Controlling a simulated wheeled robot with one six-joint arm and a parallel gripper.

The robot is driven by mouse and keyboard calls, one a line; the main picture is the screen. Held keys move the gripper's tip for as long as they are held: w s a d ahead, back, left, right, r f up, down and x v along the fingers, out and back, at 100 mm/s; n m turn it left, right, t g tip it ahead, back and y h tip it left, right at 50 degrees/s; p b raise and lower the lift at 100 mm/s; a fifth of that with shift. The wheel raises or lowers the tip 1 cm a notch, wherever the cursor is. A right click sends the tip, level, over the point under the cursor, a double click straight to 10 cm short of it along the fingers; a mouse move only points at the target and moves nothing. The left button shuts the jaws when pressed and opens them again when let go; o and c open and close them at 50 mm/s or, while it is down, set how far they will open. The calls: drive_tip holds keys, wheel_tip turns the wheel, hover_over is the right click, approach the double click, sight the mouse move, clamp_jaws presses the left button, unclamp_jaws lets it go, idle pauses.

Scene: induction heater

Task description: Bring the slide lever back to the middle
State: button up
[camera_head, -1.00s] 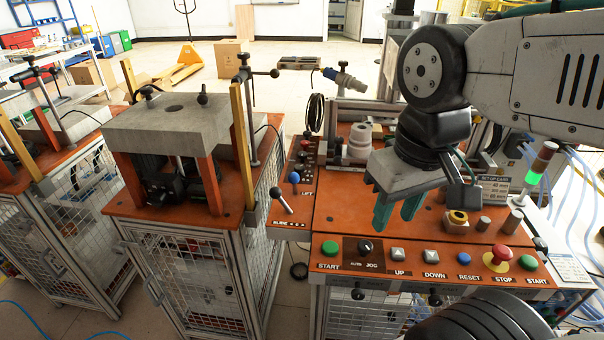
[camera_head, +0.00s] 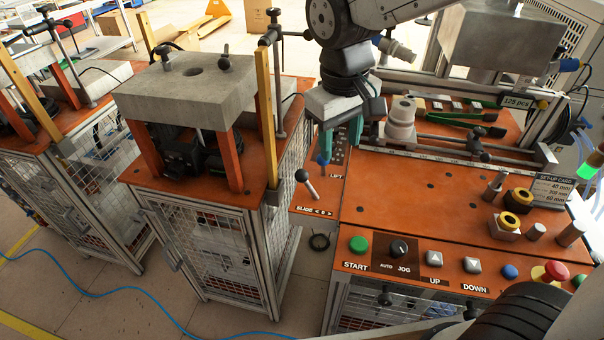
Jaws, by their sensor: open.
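The slide lever (camera_head: 307,184) stands at the front left of the orange machine top, by the "SLIDE" label (camera_head: 313,211). I cannot tell whether a finger touches that knob.
A front panel holds a green START button (camera_head: 358,244), a selector knob (camera_head: 398,248) and more buttons. White rollers (camera_head: 401,118) stand right of my gripper. A yellow post (camera_head: 265,115) and a grey-topped press (camera_head: 188,90) are at left. The orange top's middle is clear.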

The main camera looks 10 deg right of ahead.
drive_tip(key=n, duration=0.2)
hover_over(300, 170)
drive_tip(key=f, duration=0.3)
drive_tip(key=shift+s+a+f, duration=0.15)
drive_tip(key=shift+s+f, duration=0.15)
drive_tip(key=shift+f, duration=0.05)
drive_tip(key=f, duration=0.7)
drive_tip(key=shift+w+d+f, duration=0.2)
drive_tip(key=shift+d+f, duration=0.1)
drive_tip(key=shift+f, duration=0.05)
clamp_jaws()
